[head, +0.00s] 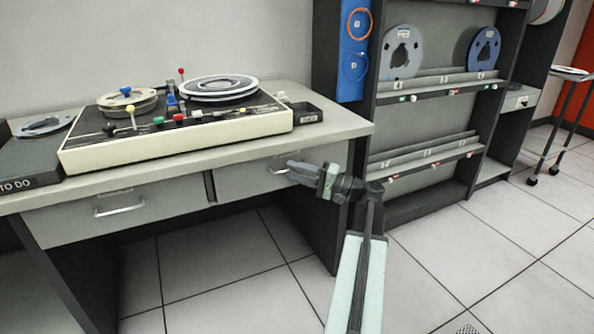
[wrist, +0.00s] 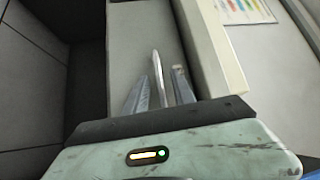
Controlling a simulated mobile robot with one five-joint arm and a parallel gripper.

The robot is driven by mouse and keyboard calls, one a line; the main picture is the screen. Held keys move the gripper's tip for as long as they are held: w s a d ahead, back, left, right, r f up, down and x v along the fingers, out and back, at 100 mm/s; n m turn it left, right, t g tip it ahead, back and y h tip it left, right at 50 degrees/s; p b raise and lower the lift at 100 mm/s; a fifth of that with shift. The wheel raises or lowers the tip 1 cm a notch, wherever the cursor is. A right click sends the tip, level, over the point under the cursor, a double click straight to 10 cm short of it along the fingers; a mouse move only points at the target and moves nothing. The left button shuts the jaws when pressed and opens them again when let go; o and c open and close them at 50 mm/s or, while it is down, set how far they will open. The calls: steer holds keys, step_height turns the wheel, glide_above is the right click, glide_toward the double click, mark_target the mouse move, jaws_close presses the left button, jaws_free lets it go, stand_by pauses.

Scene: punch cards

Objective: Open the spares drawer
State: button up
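The desk has two grey drawers under its top, and both look closed. The right drawer (head: 238,178) has a silver bar handle (head: 278,171), partly hidden by my gripper (head: 290,168). The left drawer (head: 75,217) has a similar handle (head: 120,210). I cannot read a label on either, so I cannot tell which is the spares drawer. In the wrist view the right drawer's handle (wrist: 158,72) lies between my two fingers, which are apart with a gap on each side of it. My gripper looks open and not clamped on the bar.
A tape machine (head: 170,138) stands on the desk top (head: 340,122). A dark box marked TO DO (head: 30,184) is at the left. A shelf rack (head: 420,140) with reels stands close right of the desk. The tiled floor (head: 440,240) in front is clear.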

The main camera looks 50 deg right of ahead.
jaws_close()
stand_by(1.4)
